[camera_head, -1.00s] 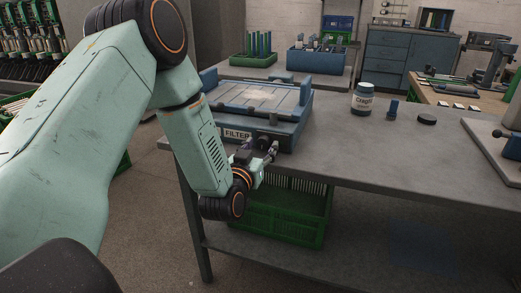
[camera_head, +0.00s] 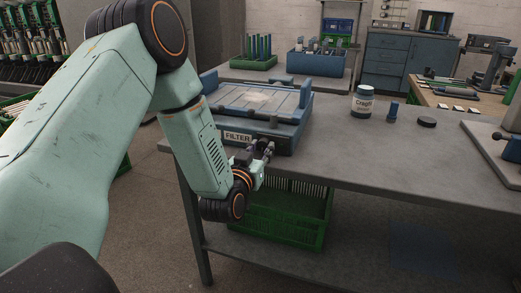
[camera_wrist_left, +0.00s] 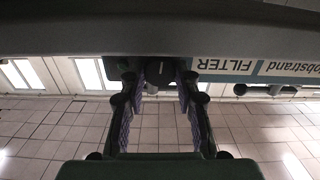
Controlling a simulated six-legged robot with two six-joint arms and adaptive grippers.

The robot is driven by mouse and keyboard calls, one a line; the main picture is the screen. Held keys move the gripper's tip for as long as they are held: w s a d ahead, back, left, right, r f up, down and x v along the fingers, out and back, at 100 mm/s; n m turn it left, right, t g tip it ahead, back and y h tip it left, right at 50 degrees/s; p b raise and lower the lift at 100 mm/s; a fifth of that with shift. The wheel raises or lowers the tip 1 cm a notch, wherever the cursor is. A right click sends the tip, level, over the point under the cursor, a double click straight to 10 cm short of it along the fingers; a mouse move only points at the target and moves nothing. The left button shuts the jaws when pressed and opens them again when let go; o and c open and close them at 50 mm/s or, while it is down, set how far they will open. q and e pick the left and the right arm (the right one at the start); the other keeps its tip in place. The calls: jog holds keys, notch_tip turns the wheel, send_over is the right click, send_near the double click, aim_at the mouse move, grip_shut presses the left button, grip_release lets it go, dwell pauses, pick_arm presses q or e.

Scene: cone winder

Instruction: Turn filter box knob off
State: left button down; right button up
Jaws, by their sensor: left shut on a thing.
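The blue filter box (camera_head: 293,131) sits on the near left corner of the grey workbench, with a pale top and a white FILTER label (camera_head: 238,136) on its front. My left gripper (camera_head: 263,148) is at the box's front face, just right of the label, shut on the knob. In the left wrist view the dark round knob (camera_wrist_left: 160,72) shows between the two fingertips, beside the upside-down FILTER label (camera_wrist_left: 224,65). In the head view the fingers mostly hide the knob, so its turn position cannot be read. My right gripper is not in view.
On the workbench (camera_head: 370,150), a labelled jar (camera_head: 362,101), a small blue item (camera_head: 393,110) and a black disc (camera_head: 427,122) stand to the right of the box. A green crate (camera_head: 285,215) is on the shelf below. The bench's middle is clear.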

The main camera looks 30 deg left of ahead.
pick_arm(q)
jog(key=shift+n, duration=0.7)
jog(key=c, duration=1)
grip_release()
jog(key=shift+s, duration=0.1)
jog(key=v, duration=1.1)
jog(key=shift+s, duration=0.4)
jog(key=shift+d+f, duration=0.1)
